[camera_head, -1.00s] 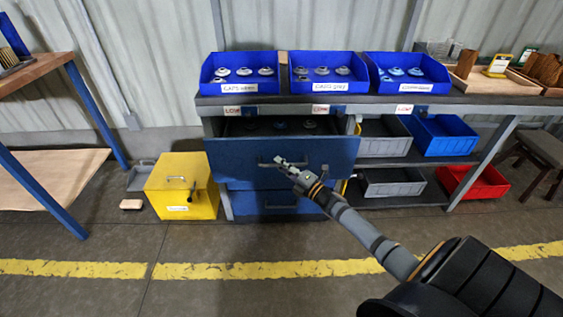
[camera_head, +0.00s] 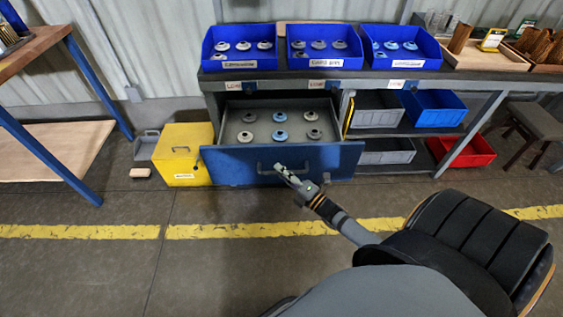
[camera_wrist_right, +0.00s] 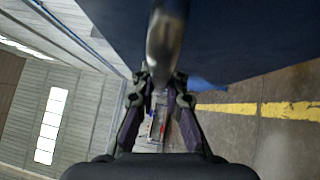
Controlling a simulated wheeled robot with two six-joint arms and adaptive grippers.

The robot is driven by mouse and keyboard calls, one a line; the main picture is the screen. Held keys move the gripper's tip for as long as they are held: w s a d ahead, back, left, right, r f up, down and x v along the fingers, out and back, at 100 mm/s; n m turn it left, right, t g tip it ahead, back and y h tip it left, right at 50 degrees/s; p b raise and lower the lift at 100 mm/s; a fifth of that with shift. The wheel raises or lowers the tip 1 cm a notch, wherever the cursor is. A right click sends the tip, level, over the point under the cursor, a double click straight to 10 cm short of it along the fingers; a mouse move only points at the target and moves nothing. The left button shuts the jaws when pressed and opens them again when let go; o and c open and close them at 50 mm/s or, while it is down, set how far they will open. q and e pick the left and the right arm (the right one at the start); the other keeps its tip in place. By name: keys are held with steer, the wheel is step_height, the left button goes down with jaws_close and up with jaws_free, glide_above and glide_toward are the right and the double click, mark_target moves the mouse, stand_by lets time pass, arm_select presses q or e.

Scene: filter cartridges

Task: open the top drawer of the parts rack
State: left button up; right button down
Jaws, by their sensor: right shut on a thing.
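The parts rack's top drawer (camera_head: 225,166) is blue-fronted and stands pulled well out under the bench. Inside its grey tray lie several round grey and blue cartridge parts (camera_head: 280,117). My right gripper (camera_head: 283,170) is at the drawer's dark handle (camera_head: 265,167), on the right part of its bar. In the right wrist view the fingers (camera_wrist_right: 158,78) close around the handle bar (camera_wrist_right: 163,45), which runs up out of the picture. The lower drawer is hidden behind the open one. My left gripper is not in view.
Three blue bins (camera_head: 240,65) with round parts stand on the bench top (camera_head: 205,75). A yellow box (camera_head: 182,140) sits on the floor just left of the drawer. Grey, blue and red (camera_head: 475,150) bins fill the shelves at right. The floor in front is clear.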

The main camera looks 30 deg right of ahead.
steer(key=shift+s+a, duration=0.1)
steer(key=shift+s, duration=0.1)
steer(key=c, duration=1.4)
jaws_free()
steer(key=shift+o, duration=0.2)
steer(key=v, duration=1.2)
